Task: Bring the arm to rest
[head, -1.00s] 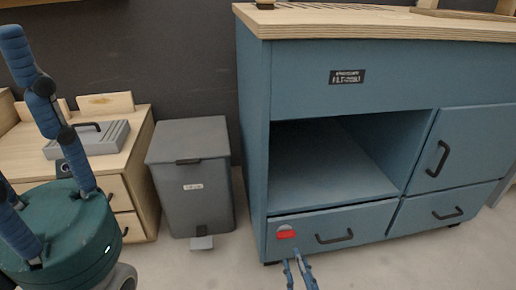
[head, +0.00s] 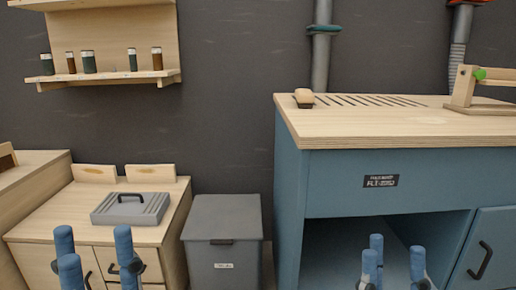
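My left gripper (head: 95,248) shows at the bottom left of the head view, with blue fingers pointing up and spread apart. No object is visible between them. It shows in front of the wooden drawer cabinet (head: 30,268). My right gripper (head: 393,254) shows at the bottom right, also with blue fingers up and apart and nothing visible between them. It shows in front of the open bay of the blue workbench (head: 335,180). The lower parts of both grippers are cut off by the picture's edge.
A grey bin (head: 222,232) stands between cabinet and workbench. A grey case (head: 131,208) lies on the cabinet. A wooden wall shelf (head: 110,76) holds several small jars. A wooden block (head: 304,98) and a wooden frame (head: 464,88) are on the workbench top.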

